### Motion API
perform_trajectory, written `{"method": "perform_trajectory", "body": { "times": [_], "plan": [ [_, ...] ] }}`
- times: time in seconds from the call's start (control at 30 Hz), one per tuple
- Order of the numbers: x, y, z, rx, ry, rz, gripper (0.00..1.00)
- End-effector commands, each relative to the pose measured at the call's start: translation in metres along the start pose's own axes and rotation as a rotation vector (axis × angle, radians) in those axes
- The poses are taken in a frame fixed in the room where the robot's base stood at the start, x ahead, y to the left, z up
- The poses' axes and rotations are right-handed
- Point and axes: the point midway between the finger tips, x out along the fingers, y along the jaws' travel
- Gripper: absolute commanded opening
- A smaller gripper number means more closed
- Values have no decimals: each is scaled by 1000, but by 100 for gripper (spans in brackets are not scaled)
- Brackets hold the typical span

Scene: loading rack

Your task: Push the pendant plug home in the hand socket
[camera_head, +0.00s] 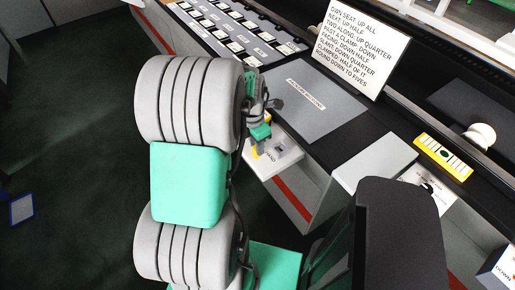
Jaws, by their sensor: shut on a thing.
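My gripper (264,135) is in the head view, at the end of my grey and green arm, low over the front part of the bench. It is small in the picture and partly hidden by my own wrist and arm. A small yellow thing (257,152) shows just below it, on or beside a pale block (275,157) marked with lettering that seems to end in "HAND". I cannot make out the pendant plug or the socket opening clearly. How deep any plug sits cannot be told from here.
A grey panel (308,98) lies behind my gripper, with a printed sign (362,45) standing beyond it. A keyed panel (232,27) is at upper left. A yellow strip (443,156) and white knob (481,136) are at right. A pale plate (374,163) lies right of the block.

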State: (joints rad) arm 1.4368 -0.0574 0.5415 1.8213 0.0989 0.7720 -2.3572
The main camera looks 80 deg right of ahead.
Motion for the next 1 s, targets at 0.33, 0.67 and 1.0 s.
{"method": "perform_trajectory", "body": {
  "times": [0.33, 0.67, 1.0],
  "plan": [
    [0, 0, 0, 0, 0, 0, 0],
    [0, 0, 0, 0, 0, 0, 0],
    [-62, 0, 6, 0, 0, 0, 0]
  ]
}}
